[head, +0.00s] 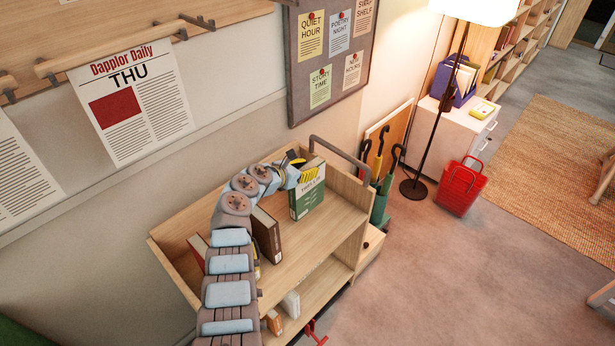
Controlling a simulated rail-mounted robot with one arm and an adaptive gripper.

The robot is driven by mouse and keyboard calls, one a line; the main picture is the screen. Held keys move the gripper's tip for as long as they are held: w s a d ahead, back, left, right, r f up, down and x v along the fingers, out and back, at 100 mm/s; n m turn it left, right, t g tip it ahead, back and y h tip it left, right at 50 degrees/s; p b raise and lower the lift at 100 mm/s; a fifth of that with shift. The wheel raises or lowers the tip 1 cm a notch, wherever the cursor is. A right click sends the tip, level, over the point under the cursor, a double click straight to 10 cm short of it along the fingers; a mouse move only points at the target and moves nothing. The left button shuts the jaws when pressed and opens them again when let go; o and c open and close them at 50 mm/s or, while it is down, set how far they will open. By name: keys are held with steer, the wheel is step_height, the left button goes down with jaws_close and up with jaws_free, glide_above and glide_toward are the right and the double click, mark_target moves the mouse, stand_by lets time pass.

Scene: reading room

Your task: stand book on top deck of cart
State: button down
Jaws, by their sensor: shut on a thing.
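The book (308,202), green and cream with a title on its cover, is upright at the far end of the cart's wooden top deck (332,226). My gripper (298,163) is shut on the book's upper part, from the left and above. The book's lower edge is at or very near the deck; I cannot tell whether it touches. My arm reaches up from the bottom of the head view and hides part of the cart's left side.
A brown book (266,236) and a red book (197,248) stand on the deck near my arm. The deck's right half is clear. The cart has raised side walls and a dark handle (340,155). An umbrella stand (380,200) and red basket (461,186) are beyond.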

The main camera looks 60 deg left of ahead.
step_height(320, 180, down, 3)
steer(key=shift+w+b, duration=0.1)
steer(key=shift+b, duration=0.6)
steer(key=c, duration=0.8)
jaws_free()
steer(key=shift+a+f, duration=0.1)
steer(key=shift+f, duration=0.05)
steer(key=p+v, duration=0.3)
steer(key=v, duration=0.9)
